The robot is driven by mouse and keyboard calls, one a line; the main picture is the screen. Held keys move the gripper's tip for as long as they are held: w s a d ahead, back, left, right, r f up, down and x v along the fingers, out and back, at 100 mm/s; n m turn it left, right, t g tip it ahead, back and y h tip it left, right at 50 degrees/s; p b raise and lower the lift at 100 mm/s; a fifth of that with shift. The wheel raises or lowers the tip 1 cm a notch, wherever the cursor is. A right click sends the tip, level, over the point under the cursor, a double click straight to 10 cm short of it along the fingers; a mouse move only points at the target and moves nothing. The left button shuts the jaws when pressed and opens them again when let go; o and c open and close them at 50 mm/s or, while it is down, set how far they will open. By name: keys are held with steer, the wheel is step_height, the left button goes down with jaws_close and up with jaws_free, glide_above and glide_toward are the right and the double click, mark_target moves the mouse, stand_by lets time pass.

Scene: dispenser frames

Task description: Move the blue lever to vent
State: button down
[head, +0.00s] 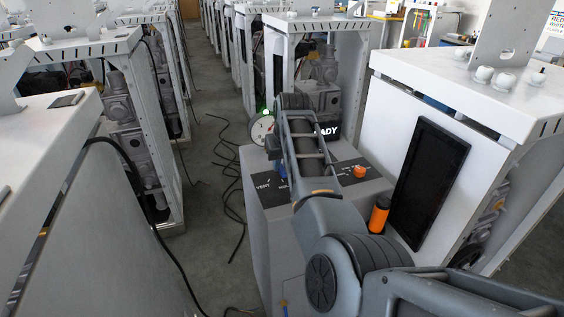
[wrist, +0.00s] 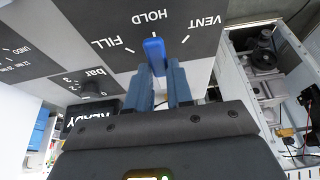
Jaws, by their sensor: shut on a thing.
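The blue lever (wrist: 154,48) stands on a dark panel (wrist: 100,20) in the wrist view, beneath the label HOLD. Its visible end lines up with HOLD, with FILL to the left and VENT to the right in that view. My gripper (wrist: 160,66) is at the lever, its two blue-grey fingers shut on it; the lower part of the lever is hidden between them. The VENT label shows on the grey dispenser (head: 258,222) left of my arm.
The dispenser carries a round gauge (head: 261,130), a READY display (head: 328,130) and an orange knob (head: 360,172). An orange-topped cylinder (head: 380,212) stands close beside my arm. White cabinets (head: 465,85) line both sides. Black cables (head: 228,170) lie on the aisle floor.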

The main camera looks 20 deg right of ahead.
steer(key=shift+a, duration=0.1)
steer(key=a+m, duration=0.1)
steer(key=m, duration=0.1)
steer(key=m+h, duration=0.1)
steer(key=shift+w+a+f+m+h+b, duration=0.15)
steer(key=shift+a+m+h+b, duration=0.15)
steer(key=shift+a+m, duration=0.1)
steer(key=m+b, duration=0.1)
steer(key=a+m+g+h+b, duration=0.1)
steer(key=m, duration=0.1)
steer(key=shift+w, duration=0.35)
steer(key=shift+w+a+m+b, duration=0.1)
steer(key=shift+a+m+b, duration=0.1)
steer(key=shift+m+b, duration=0.35)
steer(key=c, duration=1)
jaws_free()
